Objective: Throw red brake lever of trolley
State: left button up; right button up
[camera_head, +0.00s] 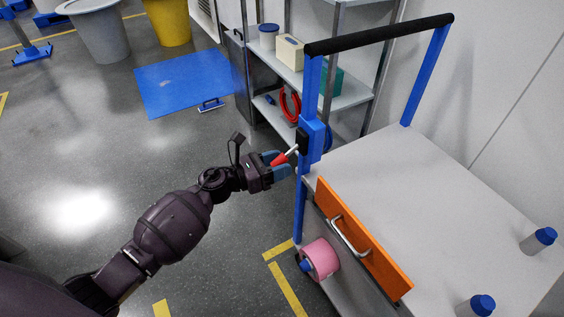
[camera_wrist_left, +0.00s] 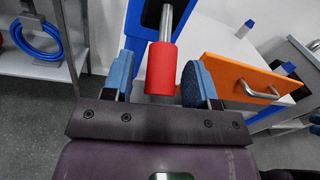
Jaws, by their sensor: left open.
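The trolley has a grey top (camera_head: 400,180), blue posts and a black handle bar (camera_head: 380,34). Its brake lever (camera_head: 282,158) has a red grip on a metal rod and sticks out from a blue bracket (camera_head: 315,140) on the near post. In the left wrist view the red grip (camera_wrist_left: 161,68) stands between the two blue finger pads, with a gap visible on each side. My left gripper (camera_head: 277,163) is open around the red grip, and it also shows in the left wrist view (camera_wrist_left: 158,82).
An orange drawer front (camera_head: 362,238) with a metal handle and a pink roll (camera_head: 320,259) are on the trolley's near side. Two blue-capped bottles (camera_head: 538,240) stand on top. Shelves (camera_head: 350,92) stand behind.

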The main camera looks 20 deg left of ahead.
pick_arm(q)
jog(key=shift+w+d, duration=0.35)
jog(key=shift+w, duration=0.05)
pick_arm(e)
jog(key=shift+w+r, duration=0.1)
jog(key=shift+w, duration=0.1)
